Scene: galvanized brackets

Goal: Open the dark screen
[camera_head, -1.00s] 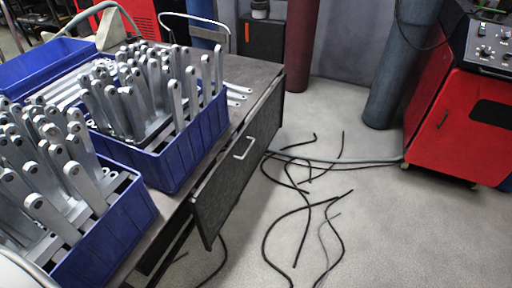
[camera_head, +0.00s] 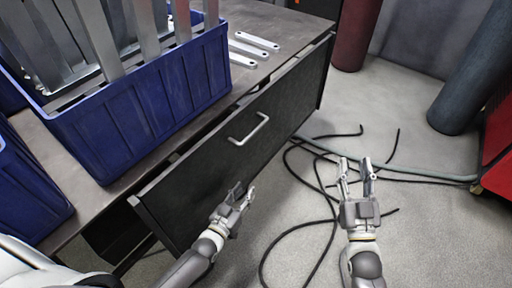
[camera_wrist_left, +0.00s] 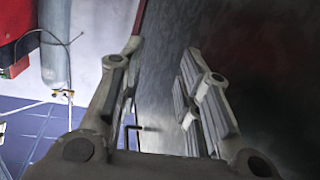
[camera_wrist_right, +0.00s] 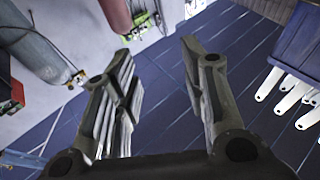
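The dark screen appears to be the black front panel (camera_head: 215,165) with a pale bar handle (camera_head: 249,130), on the side of the workbench. Its upper edge stands out from the bench, with a gap behind it. My left gripper (camera_head: 244,196) is in front of the panel, below the handle, with nothing between its fingers. Its parted fingers also show in the left wrist view (camera_wrist_left: 158,85), beside a dark surface. My right gripper (camera_head: 356,164) is open and empty, to the right of the panel over the floor. Its spread fingers show in the right wrist view (camera_wrist_right: 160,80).
Blue crates (camera_head: 150,115) of galvanized brackets stand on the bench (camera_head: 285,32), with several loose brackets (camera_head: 248,46) beside them. Black cables (camera_head: 320,222) lie on the floor. Dark red (camera_head: 355,35) and grey-blue (camera_head: 470,75) cylinders stand behind. A red machine (camera_head: 497,130) is at the right edge.

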